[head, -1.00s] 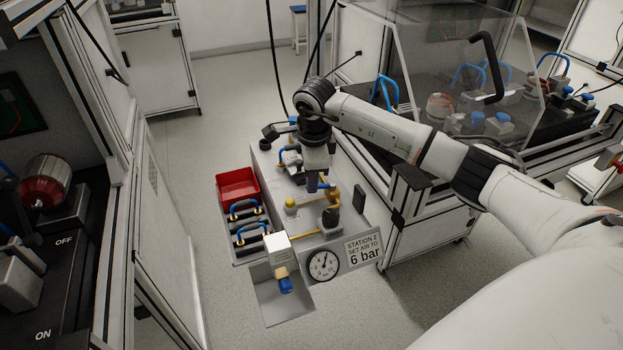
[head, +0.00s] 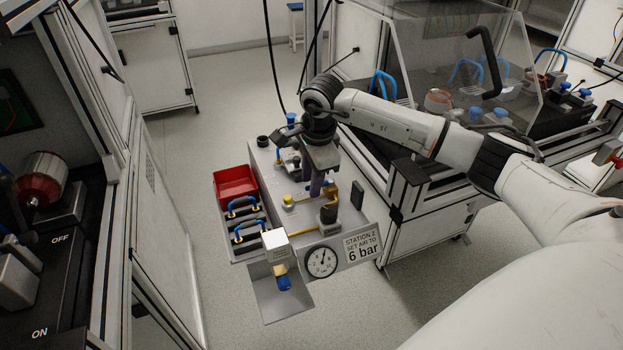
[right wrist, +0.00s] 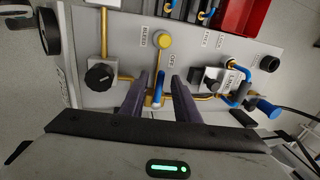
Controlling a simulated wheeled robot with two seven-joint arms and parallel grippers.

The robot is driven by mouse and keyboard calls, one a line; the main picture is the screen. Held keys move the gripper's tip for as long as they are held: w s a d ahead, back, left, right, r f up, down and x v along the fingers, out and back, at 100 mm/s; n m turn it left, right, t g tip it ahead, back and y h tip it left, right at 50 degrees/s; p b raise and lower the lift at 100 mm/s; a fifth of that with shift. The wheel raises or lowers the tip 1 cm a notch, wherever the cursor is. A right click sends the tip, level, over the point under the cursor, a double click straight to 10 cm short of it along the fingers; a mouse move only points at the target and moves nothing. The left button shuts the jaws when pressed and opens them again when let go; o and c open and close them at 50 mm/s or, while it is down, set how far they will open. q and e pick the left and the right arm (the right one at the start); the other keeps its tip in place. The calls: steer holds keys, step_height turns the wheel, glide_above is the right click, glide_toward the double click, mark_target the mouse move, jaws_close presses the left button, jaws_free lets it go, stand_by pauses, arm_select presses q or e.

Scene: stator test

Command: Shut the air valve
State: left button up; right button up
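The air panel (head: 262,160) stands at mid-picture in the head view. My right gripper (head: 317,190) points down over it and hides part of the piping. In the right wrist view, the gripper (right wrist: 160,82) is open. Its two dark fingers stand on either side of a small valve lever with a blue end (right wrist: 157,98), on the yellow pipe near the OFF label. Gaps show beside the lever; I cannot tell whether a finger touches it. A second valve with a blue handle (right wrist: 268,64) is to the right. My left gripper is not in view.
A pressure gauge (head: 322,262) and a "6 bar" sign (head: 362,246) face the front. A black knob (right wrist: 100,77) and a yellow button (right wrist: 163,40) are close to the fingers. A red bin (head: 236,183) and blue-handled parts (head: 248,228) lie left. A clear-hooded bench (head: 450,60) stands right.

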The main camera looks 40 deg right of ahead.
step_height(320, 180, up, 10)
steer(key=s, duration=0.2)
steer(key=shift+a, duration=0.2)
steer(key=shift+a, duration=0.1)
stand_by(0.5)
